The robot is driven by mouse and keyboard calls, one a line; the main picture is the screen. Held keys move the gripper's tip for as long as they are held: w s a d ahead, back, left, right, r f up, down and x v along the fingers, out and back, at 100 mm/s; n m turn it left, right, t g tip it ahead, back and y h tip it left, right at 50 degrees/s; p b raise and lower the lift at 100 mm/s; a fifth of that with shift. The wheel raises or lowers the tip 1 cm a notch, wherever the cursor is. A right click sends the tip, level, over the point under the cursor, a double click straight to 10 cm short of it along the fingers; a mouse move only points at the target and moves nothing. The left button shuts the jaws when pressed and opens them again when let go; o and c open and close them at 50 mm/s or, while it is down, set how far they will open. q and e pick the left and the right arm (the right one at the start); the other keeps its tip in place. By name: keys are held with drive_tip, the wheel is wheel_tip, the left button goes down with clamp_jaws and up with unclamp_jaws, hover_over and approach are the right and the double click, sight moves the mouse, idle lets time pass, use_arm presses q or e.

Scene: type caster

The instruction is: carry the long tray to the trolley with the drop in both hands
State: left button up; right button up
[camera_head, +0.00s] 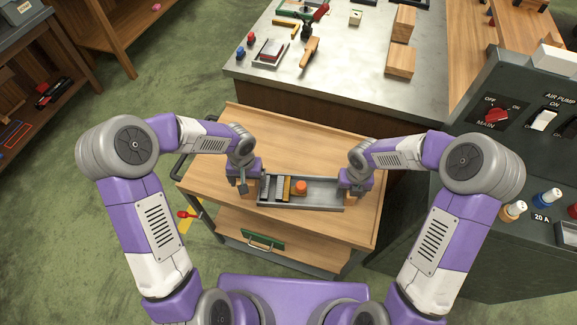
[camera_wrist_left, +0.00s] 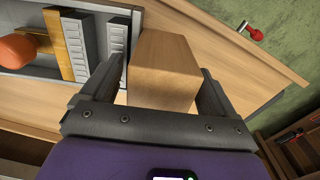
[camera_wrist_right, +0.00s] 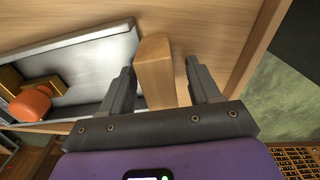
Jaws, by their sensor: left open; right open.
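The long grey tray (camera_head: 330,196) lies on the wooden trolley (camera_head: 280,125), near its front edge. It holds grey ribbed pieces, a yellowish piece and an orange round piece (camera_head: 301,187). A wooden block stands at each end of the tray, the left one (camera_wrist_left: 165,70) and the right one (camera_wrist_right: 155,70); I cannot tell whether they are fixed to it. My left gripper (camera_wrist_left: 160,85) is open, with its fingers on either side of the left block. My right gripper (camera_wrist_right: 165,85) is open, with its fingers around the right block. Contact is unclear.
A metal-topped workbench (camera_head: 345,90) with tools and wooden blocks stands behind the trolley. A dark control panel (camera_head: 530,120) with switches stands close on the right. A wooden shelf (camera_head: 30,110) is at the far left. Green floor (camera_head: 140,100) is open left of the trolley.

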use_arm(q)
wheel_tip(320, 180, up, 12)
drive_tip(key=shift+f, duration=0.1)
use_arm(e)
wheel_tip(320, 180, up, 12)
idle(0.6)
idle(0.4)
